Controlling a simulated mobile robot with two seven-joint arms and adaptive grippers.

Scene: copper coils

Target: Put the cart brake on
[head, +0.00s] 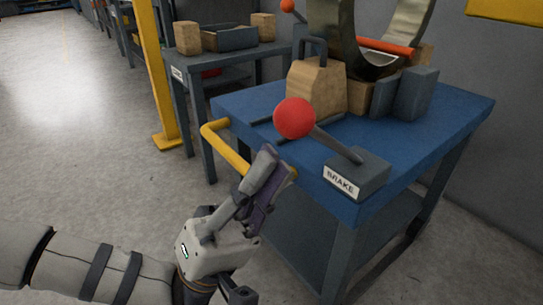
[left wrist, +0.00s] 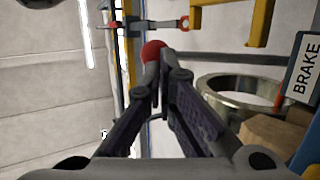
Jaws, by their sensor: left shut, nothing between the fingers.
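The brake is a lever with a red ball knob (head: 294,118) on a dark rod, rising from a grey block (head: 366,172) at the cart's near corner. The rod leans to the left, away from the block. A white BRAKE label (head: 341,181) is on the block, and it also shows in the left wrist view (left wrist: 304,70). My left gripper (head: 268,165) is shut and empty, below and left of the knob. In the left wrist view, a red ball (left wrist: 152,50) shows just beyond the closed fingertips (left wrist: 165,75), partly covered by them. My right gripper is not in view.
The blue-topped cart (head: 245,100) has a yellow handle (head: 226,150) close to my left gripper. A metal ring (head: 375,65) and wooden blocks (head: 316,88) stand on the cart. A yellow post (head: 153,70) and another table (head: 235,60) are behind. Floor at left is clear.

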